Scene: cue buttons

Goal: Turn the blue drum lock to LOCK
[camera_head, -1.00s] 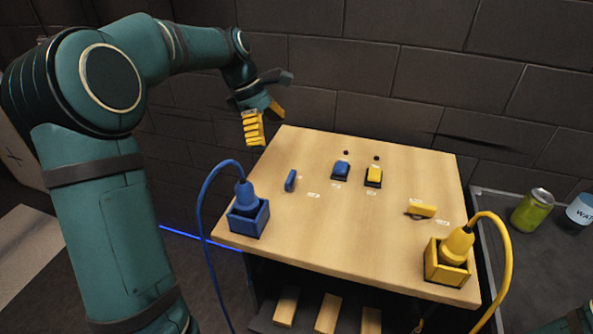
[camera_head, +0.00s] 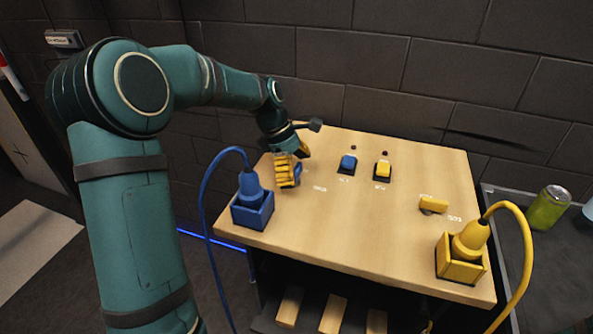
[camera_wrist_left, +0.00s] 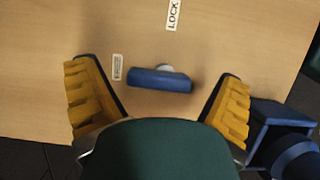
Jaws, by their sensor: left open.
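The blue drum lock shows in the left wrist view as a blue bar handle (camera_wrist_left: 160,79) on a pale round base, lying nearly crosswise. A LOCK label (camera_wrist_left: 173,14) sits above it, and a second label (camera_wrist_left: 117,67), too small to read, sits to its left. In the head view the blue handle (camera_head: 297,172) is partly hidden by my left gripper (camera_head: 295,163). The left gripper is open, with yellow ribbed fingers. In the wrist view (camera_wrist_left: 157,104) its fingers stand apart on either side of the handle, with gaps on both sides.
A blue plug in a blue socket box (camera_head: 253,209) stands close to the gripper, its cable looping left. Blue (camera_head: 347,164) and yellow (camera_head: 383,171) buttons, a yellow handle (camera_head: 433,205) and a yellow plug box (camera_head: 461,264) share the wooden tabletop (camera_head: 350,235). Its middle is clear.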

